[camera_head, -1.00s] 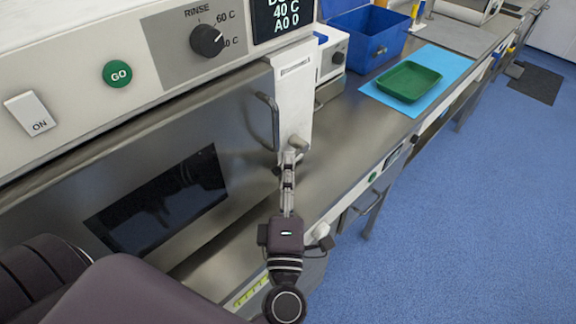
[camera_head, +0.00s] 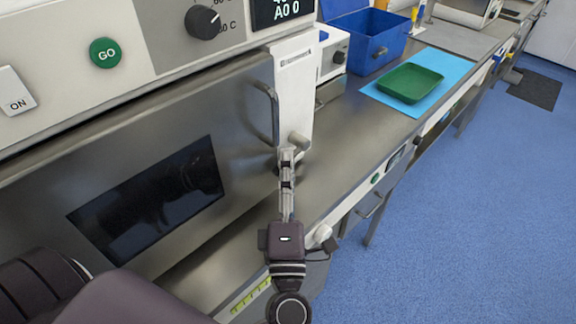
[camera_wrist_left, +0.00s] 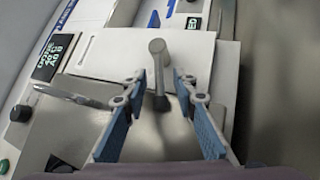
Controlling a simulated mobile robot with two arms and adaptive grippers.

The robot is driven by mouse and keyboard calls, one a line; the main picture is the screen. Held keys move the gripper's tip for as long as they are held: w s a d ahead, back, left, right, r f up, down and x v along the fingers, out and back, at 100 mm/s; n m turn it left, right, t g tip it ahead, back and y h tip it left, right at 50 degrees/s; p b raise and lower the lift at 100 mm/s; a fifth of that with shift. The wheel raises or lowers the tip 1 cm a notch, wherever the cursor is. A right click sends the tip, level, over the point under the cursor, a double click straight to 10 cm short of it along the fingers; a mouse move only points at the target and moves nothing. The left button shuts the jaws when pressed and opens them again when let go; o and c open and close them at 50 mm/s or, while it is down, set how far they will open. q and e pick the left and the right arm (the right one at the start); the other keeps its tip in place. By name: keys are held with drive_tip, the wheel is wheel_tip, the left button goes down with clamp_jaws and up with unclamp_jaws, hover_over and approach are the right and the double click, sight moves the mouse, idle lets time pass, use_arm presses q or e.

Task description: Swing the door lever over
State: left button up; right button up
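The door lever (camera_head: 299,140) is a short grey handle with a rounded end on the white panel at the right edge of the steel machine door (camera_head: 232,110). My left gripper (camera_head: 288,154) is right at it in the head view. In the left wrist view the lever (camera_wrist_left: 157,75) stands between the lines of the two blue-padded fingers (camera_wrist_left: 156,85), which are spread apart. Its rounded end lies past the fingertips, with a gap on both sides. I see no contact. My right gripper is not in view.
A bar handle (camera_head: 266,112) on the door is just left of the lever. The control panel with a green GO button (camera_head: 105,53) is above. A blue bin (camera_head: 372,47) and a green tray (camera_head: 409,82) stand on the counter to the right.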

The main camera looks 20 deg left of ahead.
use_arm(q)
drive_tip(key=v, duration=1.2)
